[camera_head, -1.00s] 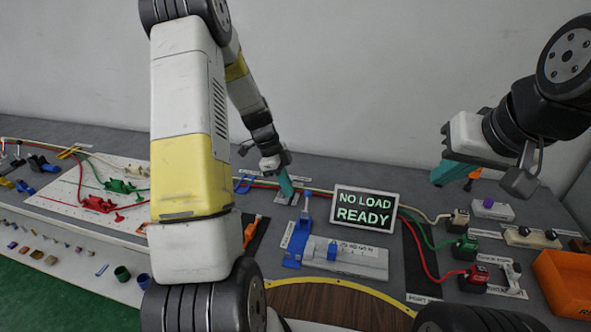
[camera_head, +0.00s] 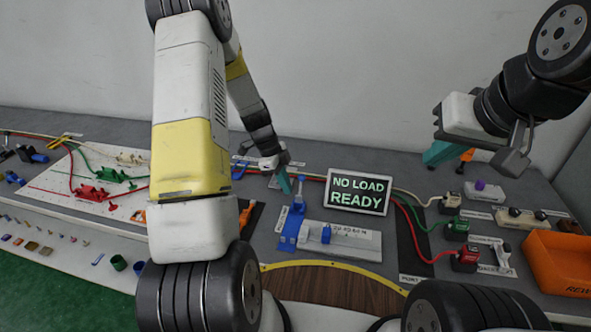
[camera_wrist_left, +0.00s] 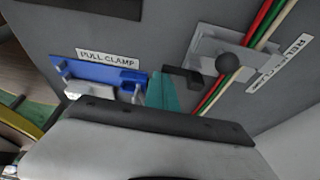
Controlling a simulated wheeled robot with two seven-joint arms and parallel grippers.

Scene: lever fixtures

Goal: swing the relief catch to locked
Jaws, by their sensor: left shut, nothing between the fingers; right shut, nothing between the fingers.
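The fixture I take for the relief catch is a grey plate with a black ball knob (camera_wrist_left: 230,63) and a dark arm (camera_wrist_left: 183,78), in the left wrist view. Its label (camera_wrist_left: 281,65) is only partly legible. My left gripper (camera_head: 285,182) is shut and empty. Its teal fingers also show in the left wrist view (camera_wrist_left: 162,91), between the dark arm and a blue clamp. In the head view the fingers largely hide the fixture, and contact cannot be told. My right gripper (camera_head: 440,154) is shut and empty, raised at the right.
The blue clamp (camera_head: 290,230), labelled "PULL CLAMP" in the wrist view, stands just in front of my left gripper. A "NO LOAD READY" sign (camera_head: 358,192) stands to its right. Red, green and cream cables (camera_wrist_left: 238,58) run beside the knob. An orange bin (camera_head: 562,262) sits far right.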

